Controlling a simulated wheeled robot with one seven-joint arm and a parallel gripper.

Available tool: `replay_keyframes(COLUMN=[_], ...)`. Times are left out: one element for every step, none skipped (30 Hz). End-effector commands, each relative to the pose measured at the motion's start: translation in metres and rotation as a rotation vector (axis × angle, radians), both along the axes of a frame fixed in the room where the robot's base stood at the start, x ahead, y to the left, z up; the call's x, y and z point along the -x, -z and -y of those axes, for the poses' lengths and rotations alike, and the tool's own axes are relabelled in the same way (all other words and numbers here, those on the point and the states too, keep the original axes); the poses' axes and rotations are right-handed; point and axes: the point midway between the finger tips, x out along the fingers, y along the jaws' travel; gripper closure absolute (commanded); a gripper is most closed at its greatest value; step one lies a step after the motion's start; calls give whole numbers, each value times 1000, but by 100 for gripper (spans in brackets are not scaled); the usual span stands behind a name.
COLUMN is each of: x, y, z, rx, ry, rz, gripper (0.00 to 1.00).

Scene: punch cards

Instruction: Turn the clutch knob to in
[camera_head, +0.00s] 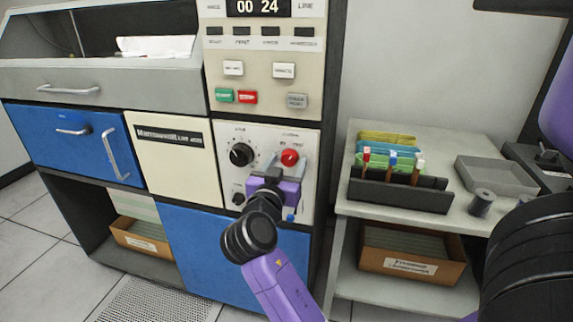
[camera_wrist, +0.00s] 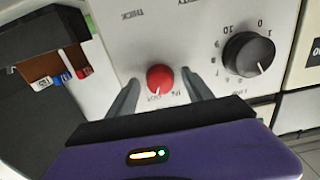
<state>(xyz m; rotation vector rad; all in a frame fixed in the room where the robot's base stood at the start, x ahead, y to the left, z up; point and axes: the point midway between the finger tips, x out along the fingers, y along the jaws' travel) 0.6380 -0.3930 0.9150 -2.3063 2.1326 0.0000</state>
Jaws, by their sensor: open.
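The red clutch knob (camera_head: 289,158) sits on the cream control panel (camera_head: 226,132), right of a larger black knob (camera_head: 241,154). In the wrist view, the red knob (camera_wrist: 160,78) lies between my two fingers, with a gap on each side. Its pale pointer mark points to the lower part of that picture. The lettering around it is too small and upside down to read surely. My gripper (camera_head: 286,161) is open in front of the panel, its fingers reaching to either side of the knob. In the wrist view my gripper (camera_wrist: 158,88) holds nothing.
A black numbered dial (camera_wrist: 248,54) is close beside one finger. A grey side table (camera_head: 450,145) at right holds a black card rack (camera_head: 400,190) and a grey tray (camera_head: 496,176).

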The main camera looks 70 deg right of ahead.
Motion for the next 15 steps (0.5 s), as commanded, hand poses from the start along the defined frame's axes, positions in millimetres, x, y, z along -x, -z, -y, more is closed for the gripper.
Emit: replay_keyframes(x=[0,0,0,0,0,0,0,0,0,0,0,0,0,0,0], y=[0,0,0,0,0,0,0,0,0,0,0,0,0,0,0], z=[0,0,0,0,0,0,0,0,0,0,0,0,0,0,0], rx=[0,0,0,0,0,0,0,0,0,0,0,0,0,0,0], ry=[0,0,0,0,0,0,0,0,0,0,0,0,0,0,0], rz=[0,0,0,0,0,0,0,0,0,0,0,0,-1,-1,-3], gripper=[40,40,46,52,58,66,72,78,86,92,97,100,100,100,100])
